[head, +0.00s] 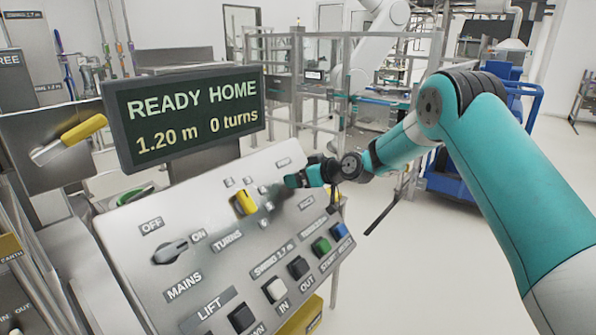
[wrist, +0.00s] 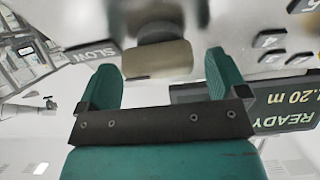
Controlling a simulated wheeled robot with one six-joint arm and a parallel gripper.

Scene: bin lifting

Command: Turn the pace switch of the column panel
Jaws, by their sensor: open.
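The column panel (head: 215,260) is a tilted grey plate with switches and buttons. In the wrist view a blurred, beige-fronted switch knob (wrist: 157,60) stands close in front of my gripper, beside a label reading SLOW (wrist: 93,51). I take it for the pace switch. My gripper (wrist: 163,68) is open, with one teal finger on each side of the knob; I cannot tell whether either touches it. In the head view my gripper (head: 290,181) is at the upper right of the panel and hides this knob.
A yellow turns switch (head: 244,203) sits left of my gripper. The mains switch (head: 170,251) and coloured buttons (head: 321,246) are lower on the panel. A display (head: 185,115) reading READY HOME, 1.20 m, 0 turns stands behind. Open floor lies to the right.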

